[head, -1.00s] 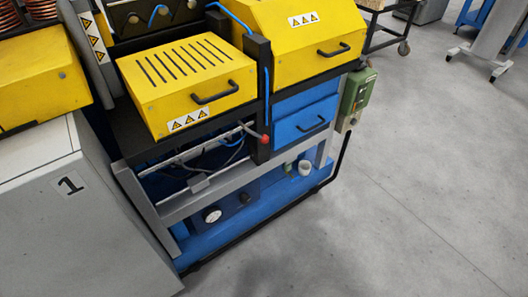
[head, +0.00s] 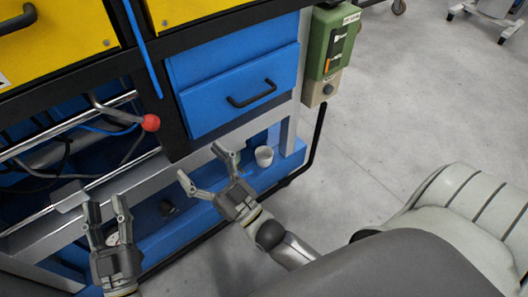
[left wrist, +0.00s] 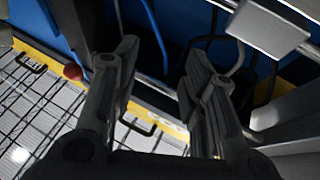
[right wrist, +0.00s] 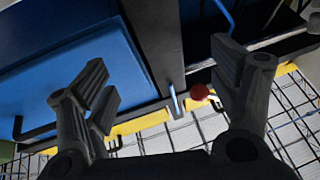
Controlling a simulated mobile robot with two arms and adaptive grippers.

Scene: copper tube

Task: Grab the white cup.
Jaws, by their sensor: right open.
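The white cup (head: 264,157) stands on the blue lower shelf of the machine in the head view. My right gripper (head: 203,165) is open and empty, to the left of the cup and apart from it. My left gripper (head: 107,207) is open and empty, further left in front of the grey frame rail. Both grippers show open in their wrist views, the left (left wrist: 158,68) and the right (right wrist: 165,85). The cup does not show in either wrist view.
A grey rail and post of the machine frame (head: 140,180) run close by the grippers. A blue drawer (head: 238,85) is above the cup. A dark small object (head: 168,208) lies on the shelf (head: 200,200). A green control box (head: 328,45) hangs at right.

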